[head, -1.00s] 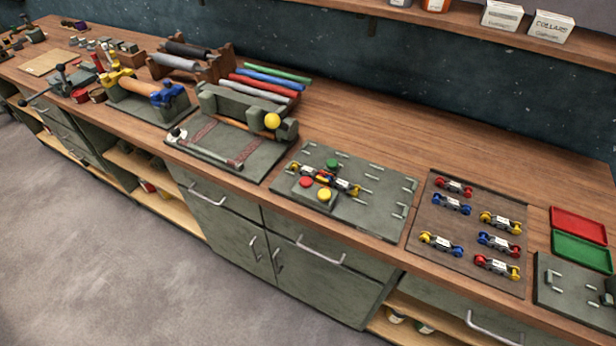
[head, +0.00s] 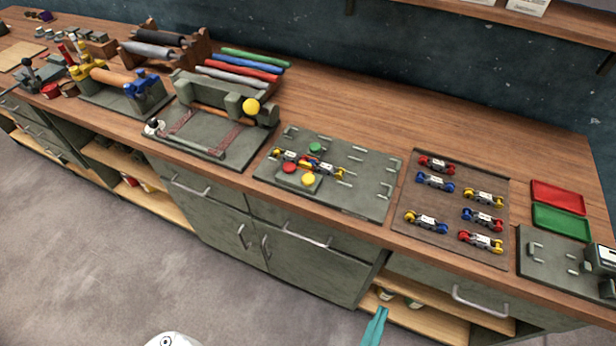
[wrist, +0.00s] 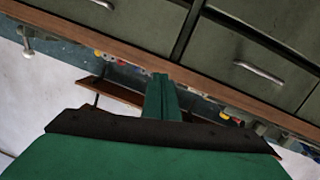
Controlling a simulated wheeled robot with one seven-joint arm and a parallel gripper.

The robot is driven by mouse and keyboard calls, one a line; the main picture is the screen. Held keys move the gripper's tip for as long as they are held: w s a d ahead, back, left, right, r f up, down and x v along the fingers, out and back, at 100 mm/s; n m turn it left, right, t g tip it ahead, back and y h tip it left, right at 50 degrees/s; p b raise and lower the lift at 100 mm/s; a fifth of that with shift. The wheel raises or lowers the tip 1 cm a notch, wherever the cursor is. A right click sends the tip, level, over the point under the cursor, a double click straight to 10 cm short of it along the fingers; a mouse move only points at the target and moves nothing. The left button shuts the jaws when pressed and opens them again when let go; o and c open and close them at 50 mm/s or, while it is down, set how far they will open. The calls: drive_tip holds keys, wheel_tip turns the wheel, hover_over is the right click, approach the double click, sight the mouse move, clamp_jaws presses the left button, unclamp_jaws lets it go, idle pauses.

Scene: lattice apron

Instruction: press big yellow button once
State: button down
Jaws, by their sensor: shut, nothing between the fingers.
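A round yellow button (head: 308,180) sits on a small raised block on a grey-green plate (head: 362,201) in the head view, next to a red button (head: 289,168). A green button (head: 315,147) sits farther back on the same plate. My gripper (head: 376,326) shows as a teal tip at the bottom edge of the head view, in front of the bench and apart from the buttons. In the wrist view, its green fingers (wrist: 161,88) are together and empty, with the bench front beyond them. The yellow button cannot be made out in the wrist view.
Small two-ended coloured parts lie on the button plate, and several more on a brown board (head: 410,235) to its right. A press with a yellow ball (head: 251,106) stands left of the plate. Red (head: 558,197) and green (head: 562,222) trays lie right. Bare wood lies behind the plate.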

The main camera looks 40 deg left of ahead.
drive_tip(key=w+a+r+t, duration=0.1)
drive_tip(key=w+r, duration=0.2)
drive_tip(key=w, duration=0.3)
drive_tip(key=w+a+r+n+t, duration=0.1)
drive_tip(key=w+a+r, duration=0.1)
drive_tip(key=w+r, duration=0.2)
drive_tip(key=w+a+r+t, duration=0.1)
drive_tip(key=w+r, duration=0.3)
drive_tip(key=w, duration=0.4)
drive_tip(key=shift+w+a+r, duration=0.2)
drive_tip(key=shift+w+a, duration=0.05)
drive_tip(key=shift+w, duration=0.05)
drive_tip(key=w+a+r+m+g+h, duration=0.1)
drive_tip(key=w+a+r+m+h, duration=0.4)
drive_tip(key=r, duration=0.5)
drive_tip(key=w+a+r+m+h, duration=0.3)
drive_tip(key=w+a+r+m, duration=0.3)
drive_tip(key=r, duration=0.3)
drive_tip(key=s+a+f+m+g+y, duration=0.2)
drive_tip(key=s+a+f+g, duration=0.2)
drive_tip(key=s+a, duration=0.3)
drive_tip(key=s+a+f+m+g+y, duration=0.1)
drive_tip(key=s+a+f+m+g, duration=0.2)
drive_tip(key=a, duration=0.7)
drive_tip(key=s+g, duration=0.2)
drive_tip(key=s, duration=0.2)
drive_tip(key=shift+s+a+f+y, duration=0.15)
drive_tip(key=shift+f+y, duration=0.25)
drive_tip(key=shift+f, duration=0.1)
